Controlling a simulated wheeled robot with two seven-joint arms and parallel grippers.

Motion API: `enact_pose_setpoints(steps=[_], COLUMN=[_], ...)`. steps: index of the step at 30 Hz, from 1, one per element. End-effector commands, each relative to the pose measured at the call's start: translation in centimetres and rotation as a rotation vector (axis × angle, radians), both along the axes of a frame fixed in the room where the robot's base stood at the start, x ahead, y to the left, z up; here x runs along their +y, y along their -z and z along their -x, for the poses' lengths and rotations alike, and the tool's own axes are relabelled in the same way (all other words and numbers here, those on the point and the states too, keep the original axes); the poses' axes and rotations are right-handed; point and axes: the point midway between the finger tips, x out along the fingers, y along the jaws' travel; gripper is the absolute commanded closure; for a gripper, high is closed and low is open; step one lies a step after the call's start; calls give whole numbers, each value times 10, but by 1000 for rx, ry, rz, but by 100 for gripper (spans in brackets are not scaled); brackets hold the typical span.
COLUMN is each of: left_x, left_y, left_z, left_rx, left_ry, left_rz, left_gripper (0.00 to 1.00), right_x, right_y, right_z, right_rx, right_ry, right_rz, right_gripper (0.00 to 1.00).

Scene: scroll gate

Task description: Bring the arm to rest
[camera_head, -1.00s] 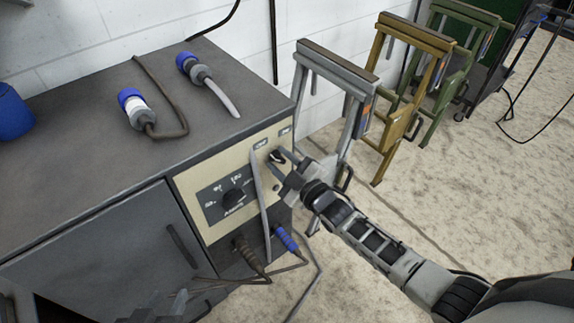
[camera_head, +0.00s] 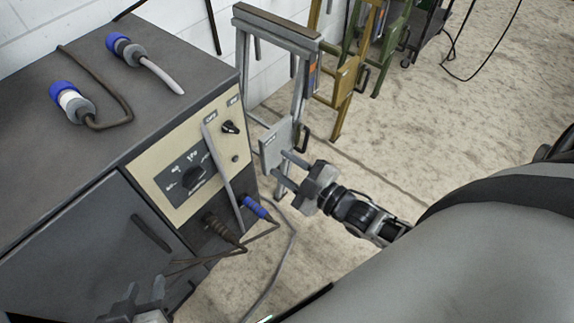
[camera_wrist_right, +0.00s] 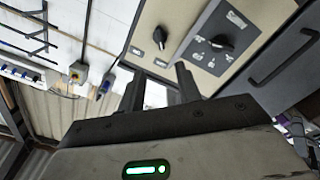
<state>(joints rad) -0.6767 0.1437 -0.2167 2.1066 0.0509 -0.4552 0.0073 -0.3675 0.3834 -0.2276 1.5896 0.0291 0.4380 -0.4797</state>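My right gripper (camera_head: 281,168) is in the middle of the head view, to the right of the welding machine's beige control panel (camera_head: 165,205) and apart from it. Its two fingers are spread with nothing between them. The right wrist view also shows this gripper (camera_wrist_right: 160,85) open and empty, with the panel and its black knobs beyond. My left gripper (camera_head: 143,292) is at the lower left edge, in front of the dark cabinet. Its two fingers stand apart and look empty; its lower part is cut off.
The grey cabinet (camera_head: 75,245) fills the left, with blue-ended cable plugs (camera_head: 70,100) on top. Cables hang from the panel's lower sockets (camera_head: 222,228). A grey folding stand (camera_head: 285,75) is behind the right gripper. The concrete floor (camera_head: 450,120) to the right is open.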

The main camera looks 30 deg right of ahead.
Motion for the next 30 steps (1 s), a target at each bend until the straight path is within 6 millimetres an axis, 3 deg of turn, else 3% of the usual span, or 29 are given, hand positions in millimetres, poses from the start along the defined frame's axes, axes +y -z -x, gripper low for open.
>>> enact_pose_setpoints(steps=[17,20,25,30], left_x=[0,0,0,0], left_y=[-2,-2,-2,-2], left_z=[-1,-1,-1,-1], left_rx=[-4,-5,-5,-5], left_ry=[1,1,1,2], left_rz=[1,1,1,0], left_gripper=[64,64,64,64], right_x=[3,16,48,65], right_y=[1,5,12,11], right_z=[2,12,46,80], right_rx=[19,123,443,699], right_ry=[4,29,131,241], right_rz=[-16,-93,-327,-509], right_gripper=[66,66,66,66])
